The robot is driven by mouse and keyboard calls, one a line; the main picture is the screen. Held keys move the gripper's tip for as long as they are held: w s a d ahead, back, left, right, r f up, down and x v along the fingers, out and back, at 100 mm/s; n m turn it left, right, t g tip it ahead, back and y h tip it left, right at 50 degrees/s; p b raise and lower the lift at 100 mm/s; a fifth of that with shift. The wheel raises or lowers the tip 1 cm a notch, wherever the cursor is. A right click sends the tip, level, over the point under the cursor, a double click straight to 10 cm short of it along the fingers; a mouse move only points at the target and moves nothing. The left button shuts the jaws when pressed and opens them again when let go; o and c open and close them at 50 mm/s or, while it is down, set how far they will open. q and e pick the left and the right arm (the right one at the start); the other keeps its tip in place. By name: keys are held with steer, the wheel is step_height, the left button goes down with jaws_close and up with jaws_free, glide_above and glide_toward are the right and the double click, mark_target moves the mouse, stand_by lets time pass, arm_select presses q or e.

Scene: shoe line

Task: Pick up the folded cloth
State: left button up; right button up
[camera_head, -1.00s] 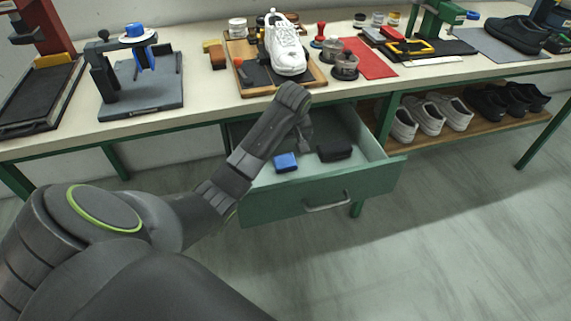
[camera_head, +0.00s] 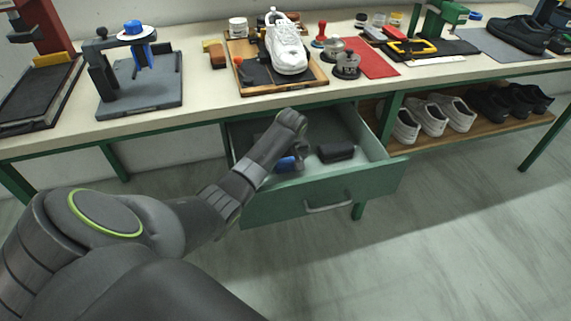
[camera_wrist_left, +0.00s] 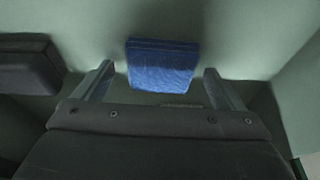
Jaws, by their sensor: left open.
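The folded cloth is a small blue block-like bundle (camera_wrist_left: 161,66) lying on the floor of the open green drawer. In the left wrist view it lies between and just beyond the two fingertips of my left gripper (camera_wrist_left: 158,78), which is open. In the head view the cloth (camera_head: 288,164) is partly covered by my left arm, and my left gripper (camera_head: 299,153) points down into the drawer over it. My right gripper is not in these views.
A dark case (camera_head: 336,152) lies in the drawer right of the cloth. The drawer's front wall (camera_head: 325,197) stands close on the near side. The bench top (camera_head: 205,95) overhangs the drawer's back, with a white shoe (camera_head: 287,50) on it.

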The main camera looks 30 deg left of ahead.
mark_target(286, 161)
arm_select(q)
steer(key=shift+c, duration=0.3)
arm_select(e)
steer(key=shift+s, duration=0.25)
arm_select(q)
steer(key=c, duration=1)
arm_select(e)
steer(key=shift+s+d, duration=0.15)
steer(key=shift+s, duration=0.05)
arm_select(q)
steer(key=shift+r, duration=0.15)
step_height(286, 161, up, 10)
steer(key=p, duration=0.1)
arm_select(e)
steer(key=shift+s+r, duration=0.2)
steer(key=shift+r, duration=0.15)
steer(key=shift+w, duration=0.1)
